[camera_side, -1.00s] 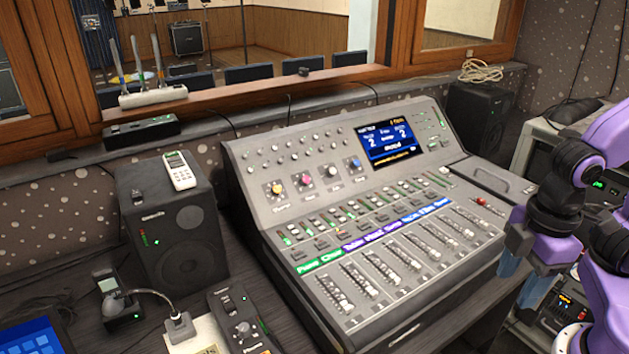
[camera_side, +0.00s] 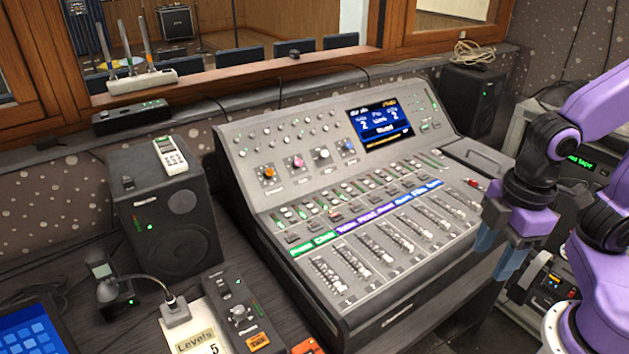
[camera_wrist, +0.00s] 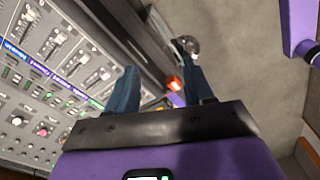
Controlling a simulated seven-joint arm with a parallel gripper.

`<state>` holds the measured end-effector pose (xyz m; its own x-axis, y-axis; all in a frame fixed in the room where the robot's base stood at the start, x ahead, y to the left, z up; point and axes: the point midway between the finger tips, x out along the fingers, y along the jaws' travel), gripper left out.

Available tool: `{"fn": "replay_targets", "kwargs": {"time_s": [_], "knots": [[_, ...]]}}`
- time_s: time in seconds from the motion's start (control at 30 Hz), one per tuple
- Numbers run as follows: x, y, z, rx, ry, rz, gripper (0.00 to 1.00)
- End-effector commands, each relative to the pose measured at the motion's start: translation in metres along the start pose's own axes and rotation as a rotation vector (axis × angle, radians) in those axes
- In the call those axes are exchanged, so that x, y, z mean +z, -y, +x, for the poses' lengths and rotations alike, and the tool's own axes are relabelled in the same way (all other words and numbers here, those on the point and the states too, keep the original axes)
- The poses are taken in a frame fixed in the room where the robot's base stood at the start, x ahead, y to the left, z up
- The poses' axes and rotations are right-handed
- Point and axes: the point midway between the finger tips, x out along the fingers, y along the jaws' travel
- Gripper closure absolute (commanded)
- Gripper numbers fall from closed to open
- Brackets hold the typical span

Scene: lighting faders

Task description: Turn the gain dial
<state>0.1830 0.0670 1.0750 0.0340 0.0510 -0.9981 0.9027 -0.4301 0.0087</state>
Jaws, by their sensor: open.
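The grey mixing console (camera_side: 222,150) stands on the desk. Its upper panel carries a row of larger knobs: an orange knob (camera_side: 269,172), a pink knob (camera_side: 298,162), a white knob (camera_side: 323,154) and a blue knob (camera_side: 348,146). A small dark control box (camera_side: 215,283) at the front left also has a round dial (camera_side: 240,313). I cannot read which one is marked gain. My gripper (camera_side: 498,255) is open and empty by the console's right front side, far from these knobs. In the wrist view its blue fingers (camera_wrist: 160,75) stand apart, with the console at left.
Several faders (camera_side: 375,246) line the console's front below a lit screen (camera_side: 382,123). A speaker (camera_side: 170,219), a gooseneck microphone (camera_side: 175,310) and a tablet (camera_side: 30,338) stand at left. A rack (camera_side: 582,160) stands at right.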

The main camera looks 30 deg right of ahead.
Motion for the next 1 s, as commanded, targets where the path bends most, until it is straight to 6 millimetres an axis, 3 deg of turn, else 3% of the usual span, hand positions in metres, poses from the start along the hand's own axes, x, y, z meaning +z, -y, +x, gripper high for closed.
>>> {"fn": "replay_targets", "kwargs": {"time_s": [0.27,0.5,0.73,0.9,1.0], "knots": [[-0.090,-0.074,-0.007,0.084,-0.124,-0.134,0.48],[-0.153,-0.161,-0.012,0.213,-0.198,-0.267,0.48],[-0.188,-0.259,-0.014,0.370,-0.217,-0.394,0.48],[-0.197,-0.331,-0.014,0.490,-0.193,-0.486,0.48],[-0.196,-0.364,-0.015,0.546,-0.172,-0.528,0.48]]}}
